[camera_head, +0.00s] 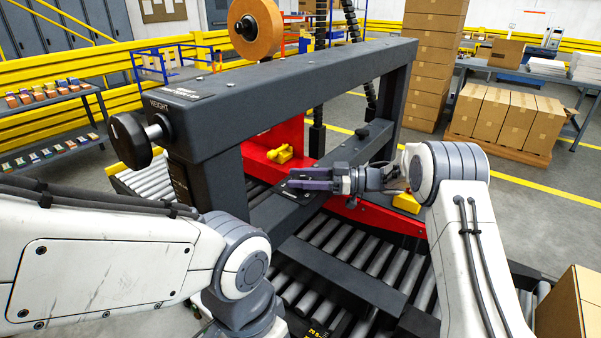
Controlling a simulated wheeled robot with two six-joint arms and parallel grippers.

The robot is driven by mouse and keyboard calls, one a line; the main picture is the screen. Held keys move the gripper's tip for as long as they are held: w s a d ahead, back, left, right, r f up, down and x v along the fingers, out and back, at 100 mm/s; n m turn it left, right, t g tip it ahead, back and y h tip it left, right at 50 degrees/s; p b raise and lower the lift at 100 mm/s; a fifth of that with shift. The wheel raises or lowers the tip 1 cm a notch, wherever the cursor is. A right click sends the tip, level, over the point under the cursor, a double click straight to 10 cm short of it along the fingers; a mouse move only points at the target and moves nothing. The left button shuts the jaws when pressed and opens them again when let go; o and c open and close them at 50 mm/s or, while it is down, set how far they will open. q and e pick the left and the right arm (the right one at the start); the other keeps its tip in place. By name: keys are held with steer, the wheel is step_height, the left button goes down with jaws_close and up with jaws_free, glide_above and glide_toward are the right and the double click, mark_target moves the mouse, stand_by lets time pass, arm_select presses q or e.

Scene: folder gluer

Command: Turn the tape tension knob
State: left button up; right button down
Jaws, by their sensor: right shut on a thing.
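My right gripper (294,179) reaches in from the right, its fingers pointing left over a dark bar (268,215) below the machine's top beam. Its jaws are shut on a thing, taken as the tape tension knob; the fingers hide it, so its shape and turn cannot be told. A yellow wing-shaped part (280,154) on the red panel (288,134) is apart from the fingers, behind them. A black round knob (130,140) sits on the beam's left end beside the word HEIGHT. My left arm crosses the lower left; its gripper is out of view.
Rollers (345,240) lie below. A cardboard box (570,305) stands at lower right. Stacked cartons (508,118) stand on a pallet behind.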

steer(key=shift+n+g, duration=1.4)
steer(key=shift+g, duration=1)
steer(key=shift+r+n+g+h, duration=0.15)
steer(key=shift+n+g+h, duration=0.15)
steer(key=shift+n+g, duration=0.15)
steer(key=shift+c, duration=1.3)
jaws_free()
steer(key=v, duration=0.7)
steer(key=shift+d, duration=0.25)
